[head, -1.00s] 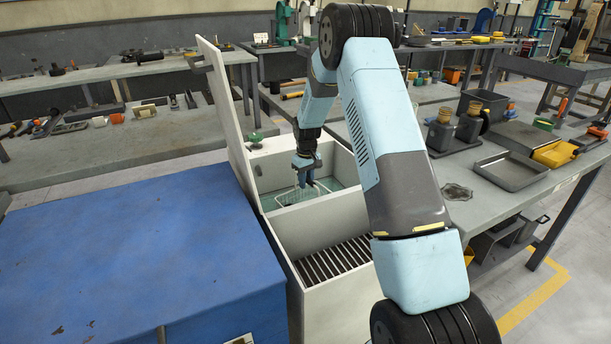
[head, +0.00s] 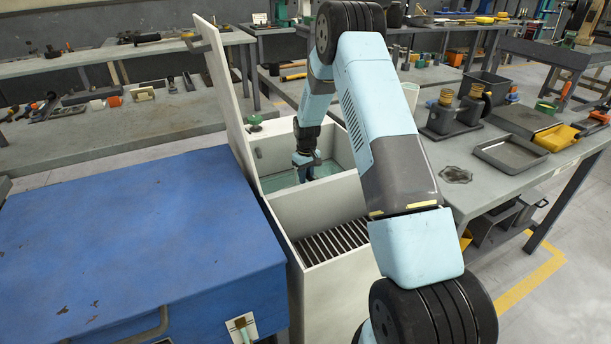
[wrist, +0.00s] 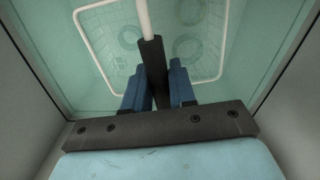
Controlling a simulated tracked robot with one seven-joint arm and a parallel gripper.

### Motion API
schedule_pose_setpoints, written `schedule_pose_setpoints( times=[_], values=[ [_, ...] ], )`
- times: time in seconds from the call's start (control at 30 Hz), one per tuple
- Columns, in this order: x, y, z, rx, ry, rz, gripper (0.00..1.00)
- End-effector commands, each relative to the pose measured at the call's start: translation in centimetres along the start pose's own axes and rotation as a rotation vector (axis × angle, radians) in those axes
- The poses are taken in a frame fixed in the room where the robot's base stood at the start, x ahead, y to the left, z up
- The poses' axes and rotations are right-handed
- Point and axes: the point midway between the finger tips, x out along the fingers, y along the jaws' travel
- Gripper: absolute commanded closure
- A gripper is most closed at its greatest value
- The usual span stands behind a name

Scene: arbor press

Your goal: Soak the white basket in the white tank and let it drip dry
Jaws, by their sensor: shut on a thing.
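The white tank (head: 318,207) stands open, with its lid (head: 222,95) raised on the left. It holds greenish liquid (head: 279,182) behind a dividing wall. My gripper (head: 305,172) reaches down into the liquid compartment. In the wrist view the blue fingers of my gripper (wrist: 160,88) are shut on the dark grip of the white basket's handle. The basket's pale rim (wrist: 86,38) shows below them, with several ring shapes inside, and looks to be in the liquid. In the head view the dividing wall hides the basket.
A slatted drain rack (head: 335,241) lies in the tank's near compartment. A blue chest (head: 130,235) stands close on the left. A grey bench (head: 470,205) with trays and fixtures is on the right. The tank's walls stand close around my gripper.

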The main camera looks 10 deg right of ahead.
Motion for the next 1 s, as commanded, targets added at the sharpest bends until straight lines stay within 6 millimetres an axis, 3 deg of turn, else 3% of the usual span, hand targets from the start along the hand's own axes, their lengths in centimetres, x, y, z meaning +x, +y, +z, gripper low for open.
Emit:
schedule_pose_setpoints(
  times=[1.0],
  values=[
    [-1.5,-0.1,-0.1,-0.001,0.002,0.001,1.0]
  ],
)
